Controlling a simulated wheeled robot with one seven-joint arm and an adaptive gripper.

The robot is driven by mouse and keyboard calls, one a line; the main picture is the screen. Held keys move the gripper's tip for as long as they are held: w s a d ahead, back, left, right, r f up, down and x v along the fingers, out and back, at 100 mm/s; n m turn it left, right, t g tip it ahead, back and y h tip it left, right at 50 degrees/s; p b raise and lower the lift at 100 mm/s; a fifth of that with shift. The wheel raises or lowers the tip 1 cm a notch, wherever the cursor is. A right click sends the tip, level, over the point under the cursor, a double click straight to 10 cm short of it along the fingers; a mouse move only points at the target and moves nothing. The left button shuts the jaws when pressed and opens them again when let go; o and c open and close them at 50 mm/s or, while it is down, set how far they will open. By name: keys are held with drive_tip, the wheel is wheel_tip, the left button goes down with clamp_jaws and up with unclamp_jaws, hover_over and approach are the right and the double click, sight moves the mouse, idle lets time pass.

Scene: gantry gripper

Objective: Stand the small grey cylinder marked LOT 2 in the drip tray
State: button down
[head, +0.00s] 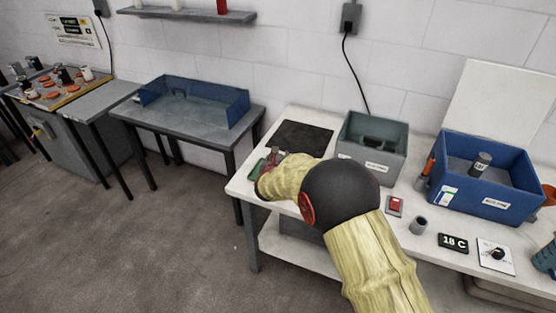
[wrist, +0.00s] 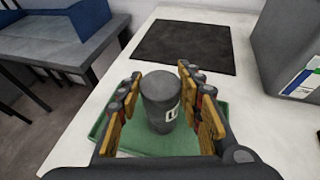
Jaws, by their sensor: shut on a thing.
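A small dark grey cylinder (wrist: 160,98) with a white label is between the fingers of my gripper (wrist: 163,110) in the wrist view. The label is turned partly away, so I cannot read its number. My gripper is shut on the cylinder, which looks upright. The green drip tray (wrist: 190,140) is directly below and around it on the white table; I cannot tell whether the cylinder's base touches it. In the head view the green tray (head: 256,170) shows at the table's left end beside my gripper (head: 268,168), and the held cylinder is mostly hidden.
A black mat (head: 302,139) lies behind the tray, with a grey bin (head: 398,165) to its right. A blue bin (head: 520,200) holds another labelled grey cylinder (head: 481,163). A small grey cylinder (head: 419,225) stands near the front edge. The table's left edge is close to the tray.

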drive_tip(key=shift+r, duration=0.25)
drive_tip(key=shift+f, duration=0.1)
drive_tip(key=shift+f, duration=0.15)
drive_tip(key=c, duration=1.2)
unclamp_jaws()
